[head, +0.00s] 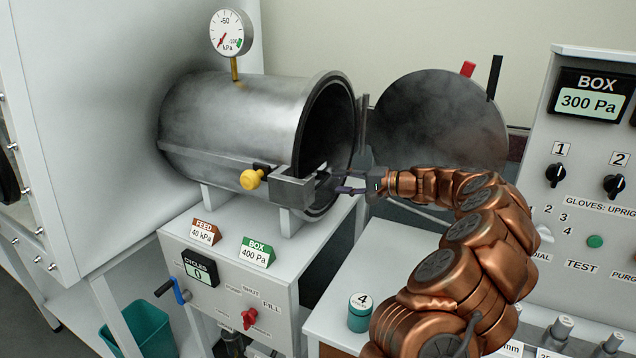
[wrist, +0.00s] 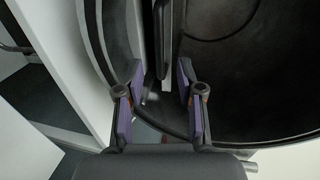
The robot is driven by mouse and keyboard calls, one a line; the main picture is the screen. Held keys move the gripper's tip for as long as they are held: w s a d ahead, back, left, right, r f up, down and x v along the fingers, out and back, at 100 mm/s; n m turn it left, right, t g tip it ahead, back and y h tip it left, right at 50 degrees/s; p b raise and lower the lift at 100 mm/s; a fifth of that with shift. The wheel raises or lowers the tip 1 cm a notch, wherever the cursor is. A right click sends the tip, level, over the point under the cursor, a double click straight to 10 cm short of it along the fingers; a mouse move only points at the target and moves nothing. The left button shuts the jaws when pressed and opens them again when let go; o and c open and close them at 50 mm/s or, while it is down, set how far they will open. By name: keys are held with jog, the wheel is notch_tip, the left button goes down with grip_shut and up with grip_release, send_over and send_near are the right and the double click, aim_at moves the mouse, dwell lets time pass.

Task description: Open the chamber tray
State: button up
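The chamber (head: 235,115) is a grey metal cylinder lying on its side, its dark round mouth facing right. Its round door (head: 440,130) stands swung open to the right. My gripper (head: 345,181) is at the lower part of the mouth, pointing left into it. In the wrist view my gripper (wrist: 161,85) has two purple-padded fingers apart, with a visible gap between them. A dark straight bar (wrist: 164,40) runs into view ahead of that gap, possibly the tray's front edge or handle; I cannot tell whether the fingers touch it. The rest of the tray is hidden in the dark.
A yellow knob (head: 251,179) and metal latch block (head: 292,187) sit at the chamber's front lower side. A gauge (head: 231,33) stands on top. The stand (head: 215,280) carries a red valve and blue crank. A teal numbered jar (head: 359,314) is close to my arm.

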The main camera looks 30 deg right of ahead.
aim_at(323, 179)
jog(key=shift+p+x, duration=0.95)
jog(key=shift+x, duration=2.25)
jog(key=shift+d, duration=0.1)
jog(key=shift+c, duration=0.4)
grip_shut()
jog(key=shift+f, duration=0.1)
